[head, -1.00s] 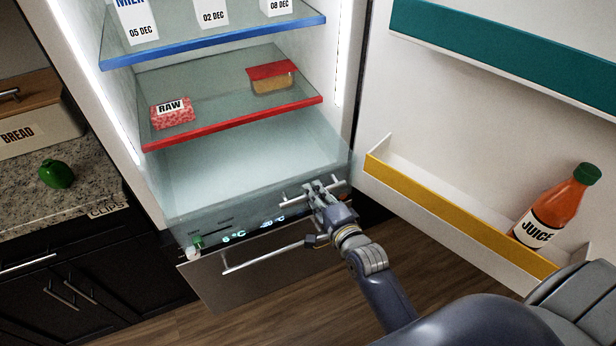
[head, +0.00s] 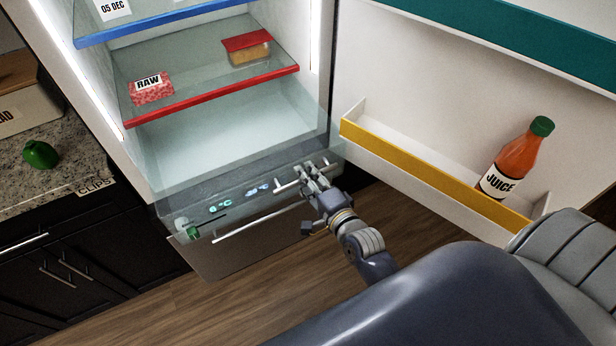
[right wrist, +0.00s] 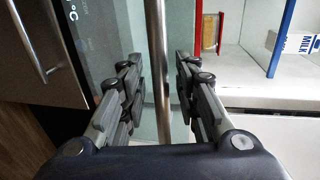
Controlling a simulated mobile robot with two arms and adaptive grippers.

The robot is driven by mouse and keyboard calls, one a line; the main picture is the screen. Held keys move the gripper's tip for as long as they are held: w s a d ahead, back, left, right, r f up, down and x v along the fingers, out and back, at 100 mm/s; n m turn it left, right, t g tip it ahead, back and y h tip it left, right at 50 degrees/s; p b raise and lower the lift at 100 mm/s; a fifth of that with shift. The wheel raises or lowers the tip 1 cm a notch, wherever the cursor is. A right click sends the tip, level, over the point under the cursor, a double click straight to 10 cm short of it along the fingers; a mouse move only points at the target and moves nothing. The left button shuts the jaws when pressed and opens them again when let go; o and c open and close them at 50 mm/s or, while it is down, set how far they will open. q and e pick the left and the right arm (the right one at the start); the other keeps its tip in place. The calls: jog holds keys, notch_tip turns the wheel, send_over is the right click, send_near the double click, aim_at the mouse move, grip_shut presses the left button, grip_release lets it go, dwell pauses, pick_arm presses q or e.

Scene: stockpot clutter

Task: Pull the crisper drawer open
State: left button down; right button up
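The crisper drawer (head: 225,180) is the clear bin at the bottom of the fridge. It stands partly out, and its see-through front overlaps the lit display below. Its metal handle bar (head: 289,187) also shows upright in the right wrist view (right wrist: 159,50). My right gripper (head: 312,168) is at this handle. In the right wrist view its fingers (right wrist: 160,72) stand on both sides of the bar with a visible gap on each side, so it is open around the bar. My left gripper is not in view.
A steel lower drawer with a long handle (head: 255,223) is below. The open fridge door at right has a yellow-edged bin (head: 430,175) holding a juice bottle (head: 515,160). A red-edged shelf (head: 215,96) is above. A counter with a green pepper (head: 40,154) is at left.

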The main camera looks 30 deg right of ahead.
jog(key=shift+s, duration=0.1)
jog(key=s+r, duration=0.2)
jog(key=s, duration=0.9)
jog(key=shift+s+d+r, duration=0.15)
jog(key=shift+s, duration=0.15)
jog(key=s+a+f+n+g, duration=0.1)
jog(key=s+f+n+g, duration=0.15)
jog(key=f, duration=0.75)
jog(key=s+a+f+n+g, duration=0.1)
jog(key=s+f+n+g, duration=0.2)
jog(key=f, duration=0.7)
jog(key=s+a+f+n+g, duration=0.1)
jog(key=s+f+n+g, duration=0.2)
jog(key=f, duration=0.7)
jog(key=s+d+f+n+g, duration=0.1)
jog(key=s+f+n+g, duration=0.2)
jog(key=s+f+n, duration=0.3)
jog(key=s+d+f+n+g, duration=0.2)
jog(key=s+f+n, duration=0.3)
jog(key=s+f, duration=0.6)
jog(key=s+g, duration=0.1)
jog(key=s, duration=0.4)
jog(key=shift+n+h, duration=0.3)
jog(key=shift+n, duration=0.05)
